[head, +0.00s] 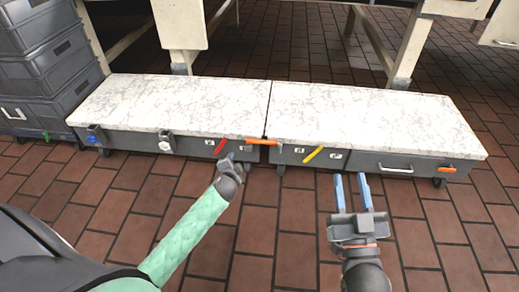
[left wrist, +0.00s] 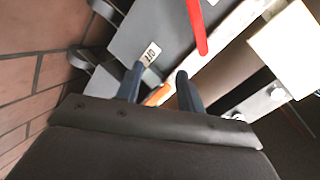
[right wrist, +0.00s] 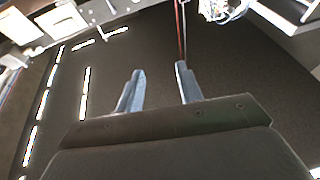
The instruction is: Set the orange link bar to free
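The orange link bar (head: 263,142) lies level across the gap between the two low grey cabinets. My left gripper (head: 236,158) is in front of the left cabinet, just below and left of the bar. In the left wrist view its fingers (left wrist: 159,70) are apart, and an orange piece (left wrist: 157,95), seemingly the bar, shows between and beyond them, partly hidden. I cannot tell whether a finger touches it. My right gripper (head: 350,176) is open and empty over the floor before the right cabinet; its spread fingers (right wrist: 159,68) show in the right wrist view.
A red lever (head: 221,145) and a yellow lever (head: 313,153) flank the bar. An OFF label (left wrist: 151,53) shows beside the left fingers. A handle (head: 396,170) is on the right cabinet. Grey crates (head: 40,60) stand far left. The front floor is clear.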

